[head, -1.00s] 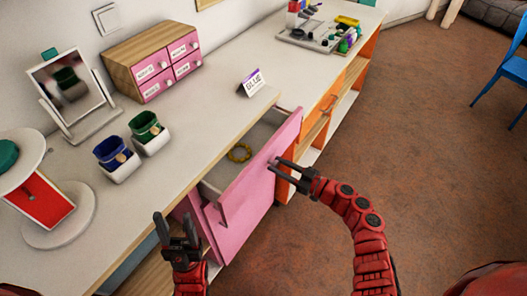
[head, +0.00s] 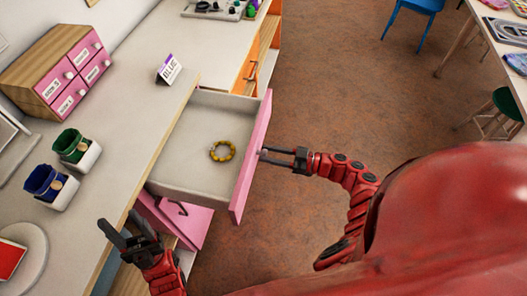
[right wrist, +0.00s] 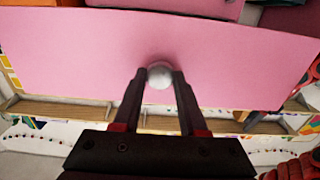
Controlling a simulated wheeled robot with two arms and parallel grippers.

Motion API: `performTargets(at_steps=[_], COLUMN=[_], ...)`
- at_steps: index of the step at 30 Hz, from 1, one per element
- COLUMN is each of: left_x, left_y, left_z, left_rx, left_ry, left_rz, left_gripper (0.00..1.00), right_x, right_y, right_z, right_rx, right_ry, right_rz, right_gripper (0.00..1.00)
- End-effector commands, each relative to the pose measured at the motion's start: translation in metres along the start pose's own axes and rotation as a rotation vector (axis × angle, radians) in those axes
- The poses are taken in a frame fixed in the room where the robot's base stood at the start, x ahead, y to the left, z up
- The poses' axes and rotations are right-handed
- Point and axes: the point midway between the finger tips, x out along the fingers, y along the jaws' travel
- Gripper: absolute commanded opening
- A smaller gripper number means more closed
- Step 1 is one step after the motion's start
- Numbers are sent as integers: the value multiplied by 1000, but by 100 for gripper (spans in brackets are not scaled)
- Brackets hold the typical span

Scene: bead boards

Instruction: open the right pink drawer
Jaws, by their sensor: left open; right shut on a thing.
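The right pink drawer (head: 251,165) stands pulled out from under the counter, and its grey inside shows. A yellow beaded ring (head: 222,151) lies on the drawer's floor. My right gripper (head: 267,154) is shut on the drawer's round knob at the outer side of the pink front. In the right wrist view the pale knob (right wrist: 160,75) sits between the two fingertips, in front of the pink panel. My left gripper (head: 122,232) is open and empty, near the counter's front edge, to the left of the drawer.
A second pink front (head: 185,222) with a dark handle is below.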

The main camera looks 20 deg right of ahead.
Motion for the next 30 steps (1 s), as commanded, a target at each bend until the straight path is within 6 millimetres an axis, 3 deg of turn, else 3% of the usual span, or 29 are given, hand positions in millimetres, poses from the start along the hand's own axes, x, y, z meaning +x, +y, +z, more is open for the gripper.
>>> performTargets(at_steps=[9,10,15,25,30], left_x=[0,0,0,-1,-7], left_y=[0,0,0,0,0], left_z=[0,0,0,0,1], left_rx=[0,0,0,0,0], left_ry=[0,0,0,0,0], left_rz=[0,0,0,0,0], left_gripper=[54,54,54,54,54], right_x=[0,0,0,-4,-28], right_y=[0,0,0,0,1], right_z=[0,0,0,1,3], right_rx=[-1,-1,0,0,1], right_ry=[0,0,0,-1,-3], right_rz=[0,0,0,0,4], right_gripper=[0,44,70,70,70])
